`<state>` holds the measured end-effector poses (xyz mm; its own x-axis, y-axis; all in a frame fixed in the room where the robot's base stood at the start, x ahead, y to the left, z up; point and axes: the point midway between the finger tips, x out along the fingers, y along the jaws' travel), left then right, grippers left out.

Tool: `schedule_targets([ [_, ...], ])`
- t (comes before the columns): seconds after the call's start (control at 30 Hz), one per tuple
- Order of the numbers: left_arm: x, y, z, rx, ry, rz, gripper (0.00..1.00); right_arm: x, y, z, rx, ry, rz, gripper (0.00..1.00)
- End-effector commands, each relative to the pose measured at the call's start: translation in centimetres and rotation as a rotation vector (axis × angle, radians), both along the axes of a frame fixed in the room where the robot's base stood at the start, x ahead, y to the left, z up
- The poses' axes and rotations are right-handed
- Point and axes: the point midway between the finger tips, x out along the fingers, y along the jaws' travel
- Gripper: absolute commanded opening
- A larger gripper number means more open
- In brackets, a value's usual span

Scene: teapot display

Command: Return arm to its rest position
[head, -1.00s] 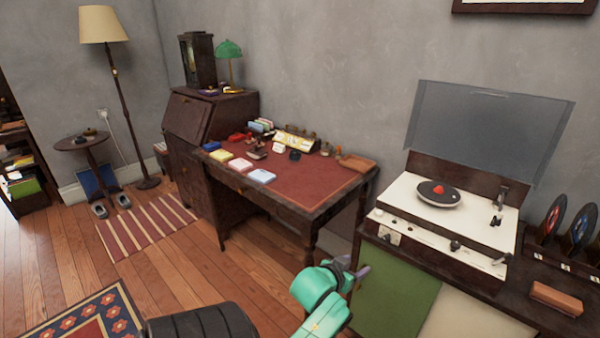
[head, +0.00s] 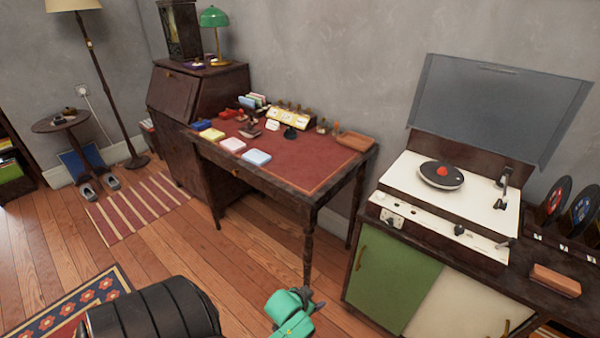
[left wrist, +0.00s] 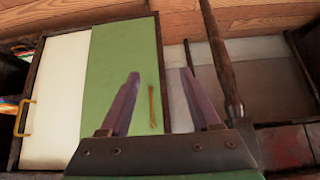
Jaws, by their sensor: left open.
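My left gripper (head: 316,297) shows small and dark at the end of my green arm at the bottom of the head view. It is low, in front of the floor between the desk and the record-player cabinet. In the left wrist view its two purple fingers (left wrist: 160,73) are apart, with nothing between them. Behind them show the cabinet's green door (left wrist: 112,65) and its thin handle (left wrist: 152,105). I cannot tell how far the fingers are from the door. My right gripper is not in view.
The wooden desk (head: 310,190) holds colored boxes and small items. The cabinet with green door (head: 390,285) and white record player (head: 400,180) stands at right. A black ribbed shape (head: 150,315) fills the bottom left. Bare floor (head: 240,255) lies in front of the desk.

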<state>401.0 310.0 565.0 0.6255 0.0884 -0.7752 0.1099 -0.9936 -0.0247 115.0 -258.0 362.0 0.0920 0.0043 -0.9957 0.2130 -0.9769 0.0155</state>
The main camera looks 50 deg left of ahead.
Motion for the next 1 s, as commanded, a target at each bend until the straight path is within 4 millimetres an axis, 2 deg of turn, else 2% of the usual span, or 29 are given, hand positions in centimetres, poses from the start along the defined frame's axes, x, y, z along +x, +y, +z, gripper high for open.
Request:
schedule_targets([
  [0.17,-0.8,-0.5,-1.2,-0.002,0.026,-0.013,0.64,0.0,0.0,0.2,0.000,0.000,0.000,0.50],
  [0.67,-0.8,-0.5,-1.3,-0.002,0.027,-0.014,0.64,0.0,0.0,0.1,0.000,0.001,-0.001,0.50],
  [0.77,-1.7,-0.9,-2.3,-0.004,0.053,-0.025,0.64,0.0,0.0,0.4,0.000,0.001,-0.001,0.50],
  [0.87,-5.2,-2.4,-6.0,-0.008,0.147,-0.070,0.64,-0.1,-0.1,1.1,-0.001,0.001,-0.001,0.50],
  [0.97,-11.8,-4.2,-10.9,-0.007,0.294,-0.143,0.64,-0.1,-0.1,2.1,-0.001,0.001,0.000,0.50],
  [1.0,-14.8,-4.7,-12.6,-0.003,0.353,-0.175,0.64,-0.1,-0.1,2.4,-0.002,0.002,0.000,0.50],
])
